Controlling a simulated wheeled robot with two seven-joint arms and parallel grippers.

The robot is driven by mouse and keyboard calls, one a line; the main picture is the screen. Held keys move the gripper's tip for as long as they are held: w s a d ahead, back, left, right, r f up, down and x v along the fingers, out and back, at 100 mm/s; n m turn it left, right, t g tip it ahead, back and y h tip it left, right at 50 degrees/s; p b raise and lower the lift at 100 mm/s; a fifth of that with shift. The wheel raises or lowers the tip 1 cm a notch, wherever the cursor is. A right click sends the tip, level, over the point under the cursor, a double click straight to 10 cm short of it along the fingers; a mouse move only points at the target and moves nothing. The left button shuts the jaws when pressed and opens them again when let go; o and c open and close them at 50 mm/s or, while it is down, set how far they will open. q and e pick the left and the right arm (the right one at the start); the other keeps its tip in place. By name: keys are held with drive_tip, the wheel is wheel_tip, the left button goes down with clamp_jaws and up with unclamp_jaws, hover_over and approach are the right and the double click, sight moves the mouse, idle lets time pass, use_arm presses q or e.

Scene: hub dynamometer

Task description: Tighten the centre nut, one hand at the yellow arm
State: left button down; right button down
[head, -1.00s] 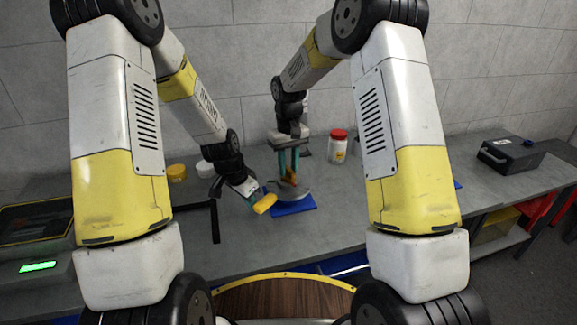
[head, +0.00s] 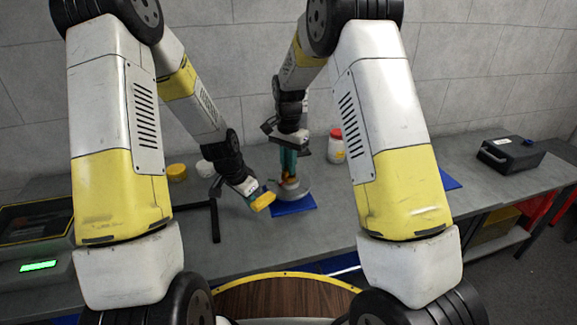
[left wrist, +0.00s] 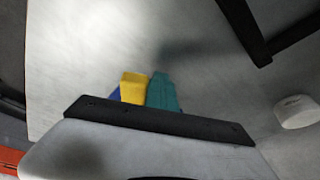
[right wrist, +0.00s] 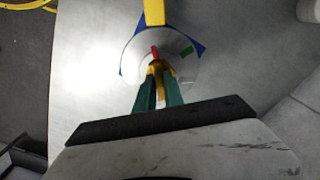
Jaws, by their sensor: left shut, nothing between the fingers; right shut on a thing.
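The grey round hub (head: 298,192) sits on a blue base (head: 294,208) on the bench. My right gripper (head: 288,174) points down over its centre, shut on an orange-yellow piece (right wrist: 158,70). I cannot tell whether this piece is the nut or a tool on it. A red piece (right wrist: 154,52) shows beside it in the right wrist view. The yellow arm (head: 263,201) sticks out from the hub to the front left; its end also shows in the left wrist view (left wrist: 133,88). My left gripper (head: 250,191) is shut and empty beside that end; contact is unclear.
A red-lidded white jar (head: 336,146) stands behind the hub. A yellow lid-like object (head: 177,172) and a white round one (head: 205,168) lie at the back left. A dark bar (head: 215,220) lies at left. A black box (head: 511,154) is far right. Bench at right is mostly clear.

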sight(257, 203)
drive_tip(key=shift+m, duration=0.9)
use_arm(q)
drive_tip(key=shift+s+d, duration=0.1)
drive_tip(key=shift+s, duration=0.05)
drive_tip(key=shift+s+d, duration=0.9)
drive_tip(key=shift+d, duration=0.15)
drive_tip(key=shift+d, duration=0.1)
drive_tip(key=shift+s+d, duration=0.35)
drive_tip(key=shift+d, duration=0.3)
drive_tip(key=shift+s+d, duration=0.35)
drive_tip(key=shift+d, duration=0.25)
